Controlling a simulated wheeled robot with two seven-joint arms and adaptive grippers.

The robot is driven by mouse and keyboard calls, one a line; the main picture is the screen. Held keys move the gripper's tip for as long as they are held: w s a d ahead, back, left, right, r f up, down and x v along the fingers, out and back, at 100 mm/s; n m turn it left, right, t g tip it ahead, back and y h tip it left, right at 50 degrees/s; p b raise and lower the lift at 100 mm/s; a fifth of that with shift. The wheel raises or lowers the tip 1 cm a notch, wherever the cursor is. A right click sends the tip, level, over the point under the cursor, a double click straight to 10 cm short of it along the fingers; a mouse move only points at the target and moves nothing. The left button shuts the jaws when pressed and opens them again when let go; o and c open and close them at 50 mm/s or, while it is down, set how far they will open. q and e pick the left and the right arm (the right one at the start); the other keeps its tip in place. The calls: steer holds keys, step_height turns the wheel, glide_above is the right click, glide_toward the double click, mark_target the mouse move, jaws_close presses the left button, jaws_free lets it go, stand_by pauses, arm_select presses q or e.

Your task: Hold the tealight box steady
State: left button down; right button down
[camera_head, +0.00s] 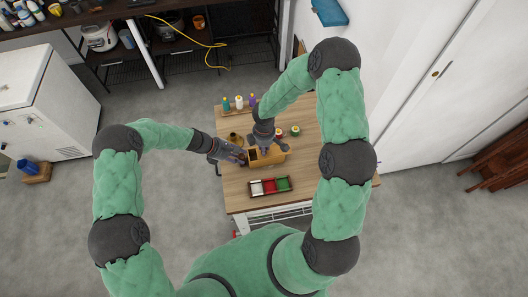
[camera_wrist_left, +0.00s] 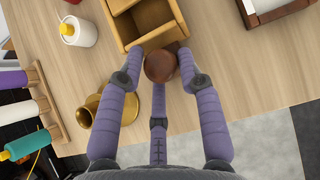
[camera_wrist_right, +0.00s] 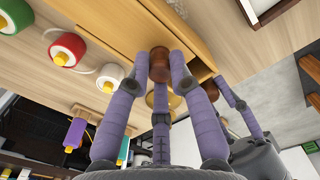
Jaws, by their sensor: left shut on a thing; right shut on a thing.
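The tealight box (camera_head: 277,156) is a light wooden box on the table, with an open compartment at its left end in the head view. Its open end also shows in the left wrist view (camera_wrist_left: 128,37), and its long wooden top in the right wrist view (camera_wrist_right: 120,28). My left gripper (camera_head: 243,157) is shut on a round brown knob (camera_wrist_left: 160,67) at the box's open end. My right gripper (camera_head: 264,141) is shut on another brown knob (camera_wrist_right: 159,64) at the box's top. The fingers partly hide both knobs.
A brass object (camera_wrist_left: 89,110) is close to my left gripper. A rack of coloured spools (camera_head: 239,103) stands at the table's back.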

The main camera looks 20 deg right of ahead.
steer(key=shift+s+d, duration=0.3)
steer(key=shift+d, duration=1.05)
steer(key=shift+s+d, duration=0.3)
steer(key=shift+d, duration=1.05)
steer(key=shift+s+d, duration=0.3)
steer(key=shift+d, duration=1.05)
steer(key=shift+s+d, duration=0.1)
steer(key=shift+d, duration=0.25)
steer(key=c, duration=1)
jaws_free()
steer(key=shift+c, duration=0.2)
steer(key=shift+r, duration=0.1)
step_height(320, 180, up, 12)
